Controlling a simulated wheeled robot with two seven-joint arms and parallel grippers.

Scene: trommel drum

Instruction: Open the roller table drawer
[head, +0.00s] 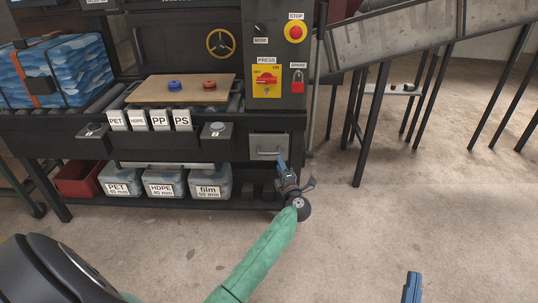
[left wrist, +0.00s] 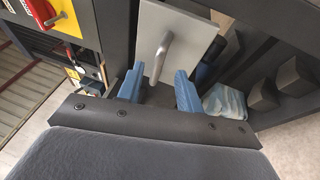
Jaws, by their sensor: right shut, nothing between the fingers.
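The roller table drawer (head: 262,141) has a light grey front with a bar handle (head: 268,153), below the control panel at the table's right end. It looks closed in the head view. The front (left wrist: 181,21) and the handle (left wrist: 163,53) also show in the left wrist view. My left gripper (head: 281,162) is just in front of the drawer's lower right part. Its two blue fingers (left wrist: 160,82) are apart with nothing gripped, and the handle's near end lies close to the gap between them. My right gripper (head: 412,288) is shut and empty at the bottom right, far from the drawer.
Labelled bins (head: 187,182) and a red bin (head: 80,179) stand on the shelf under the table. A control panel with a red switch (head: 265,79) is above the drawer. The legs of a sloping chute (head: 373,122) stand to the right. The floor in front is clear.

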